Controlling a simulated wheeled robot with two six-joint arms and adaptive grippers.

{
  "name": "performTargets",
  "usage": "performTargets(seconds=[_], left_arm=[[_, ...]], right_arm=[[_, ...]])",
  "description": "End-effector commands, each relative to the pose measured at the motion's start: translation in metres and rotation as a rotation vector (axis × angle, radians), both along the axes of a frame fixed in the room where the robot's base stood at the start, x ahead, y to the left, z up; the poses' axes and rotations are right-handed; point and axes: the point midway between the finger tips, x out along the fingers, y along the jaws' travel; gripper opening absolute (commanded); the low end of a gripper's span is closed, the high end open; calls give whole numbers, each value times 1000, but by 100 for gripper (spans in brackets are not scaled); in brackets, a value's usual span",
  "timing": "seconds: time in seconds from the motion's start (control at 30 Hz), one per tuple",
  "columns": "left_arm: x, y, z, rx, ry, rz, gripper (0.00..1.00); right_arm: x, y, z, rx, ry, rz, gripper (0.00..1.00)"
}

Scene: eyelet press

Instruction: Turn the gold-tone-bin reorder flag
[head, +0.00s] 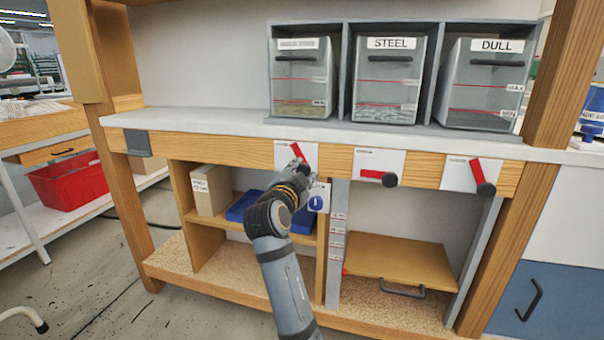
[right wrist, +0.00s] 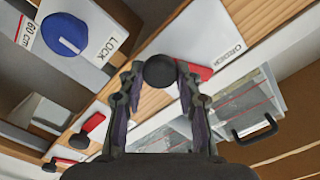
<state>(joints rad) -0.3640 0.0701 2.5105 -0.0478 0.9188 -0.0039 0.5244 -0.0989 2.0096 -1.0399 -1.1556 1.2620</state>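A row of three red flags with black knobs is on the wooden rail under the bins. The left flag (head: 299,152) points up and left on its white card, below the left bin (head: 304,77), whose label I cannot read clearly. My right gripper (head: 298,173) is at this flag and hides its knob in the head view. In the right wrist view, the black knob (right wrist: 160,71) is between the open fingertips (right wrist: 160,74), with a narrow gap visible, and part of the red flag (right wrist: 199,71) shows behind. My left gripper is not in view.
The middle flag (head: 371,174) lies level, and the right flag (head: 477,170) slants up and left. The steel bin (head: 388,82) and dull bin (head: 487,84) stand above. A blue lock knob (right wrist: 65,34) is close to the right gripper. Below are shelves with blue trays (head: 243,206).

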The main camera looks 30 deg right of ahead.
Motion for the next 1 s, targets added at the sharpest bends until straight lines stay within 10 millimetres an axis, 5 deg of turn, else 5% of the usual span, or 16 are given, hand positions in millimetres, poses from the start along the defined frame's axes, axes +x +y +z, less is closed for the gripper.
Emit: performTargets(seconds=[0.17,0.5,1.0], left_arm=[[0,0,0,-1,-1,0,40],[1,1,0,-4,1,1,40],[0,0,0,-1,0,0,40]], right_arm=[[0,0,1,0,-3,-1,57],[0,0,4,0,-2,0,57],[0,0,94,0,-3,-1,57]])
